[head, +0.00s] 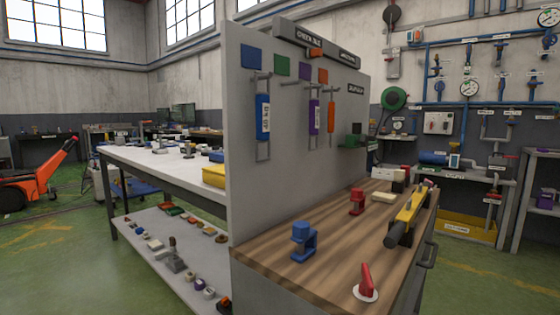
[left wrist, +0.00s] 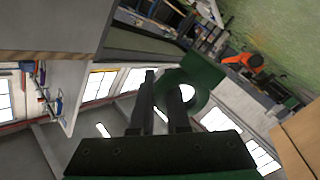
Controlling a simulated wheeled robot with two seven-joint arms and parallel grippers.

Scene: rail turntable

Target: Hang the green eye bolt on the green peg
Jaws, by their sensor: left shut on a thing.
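The green eye bolt (left wrist: 208,78) shows in the left wrist view as a dark green ring with an open hole. My left gripper (left wrist: 160,80) is shut on it, and its fingers partly hide it. In the head view a green square (head: 282,66) marks the panel, and the green peg (head: 291,84) sticks out below it with nothing hanging on it. Neither gripper shows in the head view, so the distance from eye bolt to peg cannot be told.
On the panel (head: 290,160) hang a blue piece (head: 263,117), a purple piece (head: 314,117) and an orange piece (head: 331,115), close to the green peg. The wooden bench (head: 340,235) carries a blue clamp-like part (head: 303,241), a red part (head: 357,201) and a yellow tool (head: 410,208).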

